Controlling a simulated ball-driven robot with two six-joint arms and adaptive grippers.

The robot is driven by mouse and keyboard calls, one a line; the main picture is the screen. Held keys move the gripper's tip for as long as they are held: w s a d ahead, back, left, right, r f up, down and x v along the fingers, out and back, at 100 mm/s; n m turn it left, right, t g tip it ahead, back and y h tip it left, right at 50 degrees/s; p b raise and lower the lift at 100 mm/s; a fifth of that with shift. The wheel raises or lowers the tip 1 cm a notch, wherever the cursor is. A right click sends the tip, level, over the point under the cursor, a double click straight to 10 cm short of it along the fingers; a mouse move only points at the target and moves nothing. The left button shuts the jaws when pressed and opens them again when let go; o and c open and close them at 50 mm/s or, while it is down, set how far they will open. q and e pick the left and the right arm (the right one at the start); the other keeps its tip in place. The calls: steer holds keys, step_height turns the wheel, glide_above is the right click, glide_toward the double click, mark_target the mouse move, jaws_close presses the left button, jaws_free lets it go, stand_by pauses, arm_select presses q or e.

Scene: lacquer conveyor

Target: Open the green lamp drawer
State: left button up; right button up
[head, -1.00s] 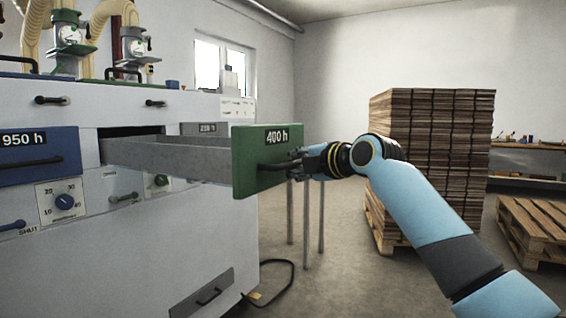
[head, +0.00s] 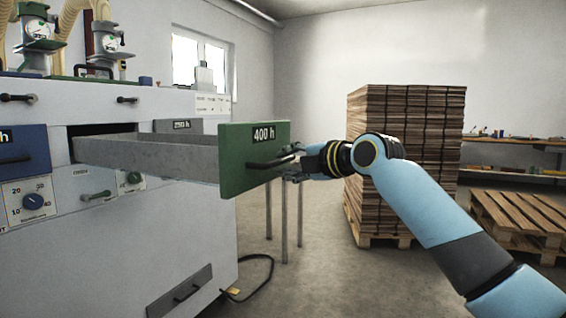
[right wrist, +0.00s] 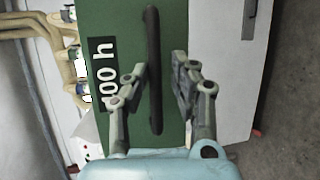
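The lamp drawer with the green front (head: 240,170), labelled "400 h", stands well out of the white machine, its grey side wall (head: 150,155) showing. Its black bar handle (head: 268,164) also shows in the right wrist view (right wrist: 153,60). My right gripper (head: 296,165) is at the right end of this handle. In the right wrist view my right gripper (right wrist: 158,80) is open, one finger on each side of the handle, with a gap visible on both sides. My left gripper is not in view.
A blue drawer front (head: 22,152) is at the left of the white machine (head: 110,250), above a dial (head: 33,201). Thin metal legs (head: 285,220) stand behind the green front.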

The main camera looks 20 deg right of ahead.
steer(key=shift+o, duration=0.9)
steer(key=shift+s+d, duration=0.1)
steer(key=shift+d, duration=0.05)
steer(key=shift+w+a, duration=0.25)
steer(key=v, duration=1.2)
steer(key=shift+d+f, duration=0.1)
steer(key=shift+f, duration=0.05)
